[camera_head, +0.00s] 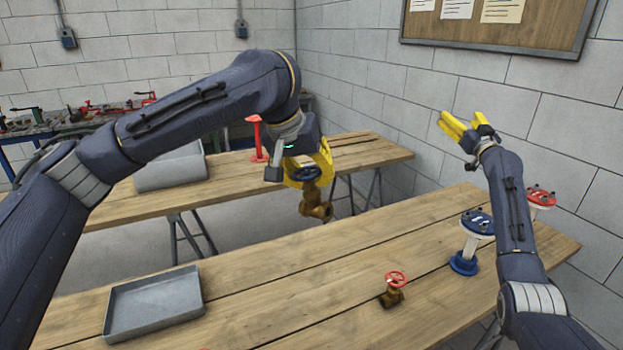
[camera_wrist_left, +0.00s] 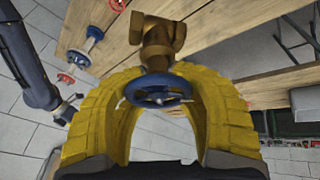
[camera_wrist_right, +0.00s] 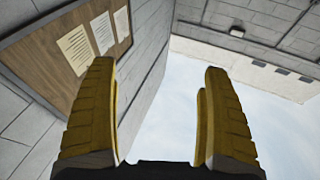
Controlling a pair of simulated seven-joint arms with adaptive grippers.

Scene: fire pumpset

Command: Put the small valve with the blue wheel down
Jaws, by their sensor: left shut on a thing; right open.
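The small valve with the blue wheel (camera_head: 316,203) has a brass body and hangs in the air above the gap near the back edge of the front table. My left gripper (camera_head: 308,172) is shut on it at the blue wheel. In the left wrist view the blue wheel (camera_wrist_left: 158,90) sits between the yellow fingers, with the brass body (camera_wrist_left: 160,42) beyond it. My right gripper (camera_head: 466,126) is raised by the right wall, open and empty.
The front wooden table (camera_head: 290,290) holds a grey tray (camera_head: 155,303) at left, a small red-wheeled valve (camera_head: 394,290), and a blue stand (camera_head: 468,245) and red-topped one (camera_head: 541,198) at right. The table's middle is clear. A back table (camera_head: 372,158) holds a grey bin (camera_head: 172,168) and red stand (camera_head: 257,140).

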